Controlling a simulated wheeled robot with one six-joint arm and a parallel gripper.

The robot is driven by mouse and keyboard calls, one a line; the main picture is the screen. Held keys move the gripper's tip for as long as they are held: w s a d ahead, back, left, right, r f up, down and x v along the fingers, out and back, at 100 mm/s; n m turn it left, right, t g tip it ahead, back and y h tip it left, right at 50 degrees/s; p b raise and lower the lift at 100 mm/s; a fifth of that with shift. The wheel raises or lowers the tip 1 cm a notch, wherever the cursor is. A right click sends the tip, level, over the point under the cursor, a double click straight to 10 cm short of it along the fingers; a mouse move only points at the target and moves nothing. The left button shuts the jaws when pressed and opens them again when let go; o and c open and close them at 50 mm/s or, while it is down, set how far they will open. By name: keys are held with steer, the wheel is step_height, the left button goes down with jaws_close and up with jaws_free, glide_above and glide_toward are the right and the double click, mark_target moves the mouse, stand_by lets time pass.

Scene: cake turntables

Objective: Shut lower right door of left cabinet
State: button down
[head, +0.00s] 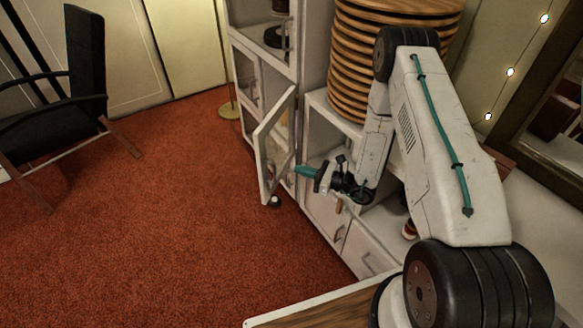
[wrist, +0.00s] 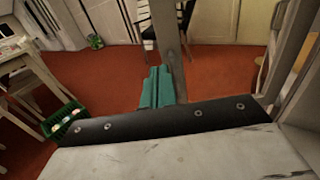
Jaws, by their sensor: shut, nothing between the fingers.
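The left cabinet (head: 293,76) is white and stands against the wall. Its lower right door (head: 263,165), a white frame with a glass pane, stands swung open out over the red floor. My gripper (head: 300,171) has teal fingers, shut and empty, pointing left at the door's inner side near its lower half. I cannot tell whether the fingertips touch it. In the wrist view the shut fingers (wrist: 158,87) overlap an upright pale bar (wrist: 167,40), which looks like the door's frame. The cabinet's inside is partly hidden by the door.
A low white cabinet (head: 368,262) with drawers stands right of the door, under a stack of round wooden turntables (head: 350,60). A black chair (head: 85,75) stands far left. A green crate (wrist: 66,119) is in the wrist view. The red carpet (head: 170,220) left of the door is clear.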

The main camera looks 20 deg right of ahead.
mark_target(261, 158)
steer(key=x, duration=1.2)
steer(key=shift+w+a, duration=0.1)
steer(key=shift+a, duration=0.1)
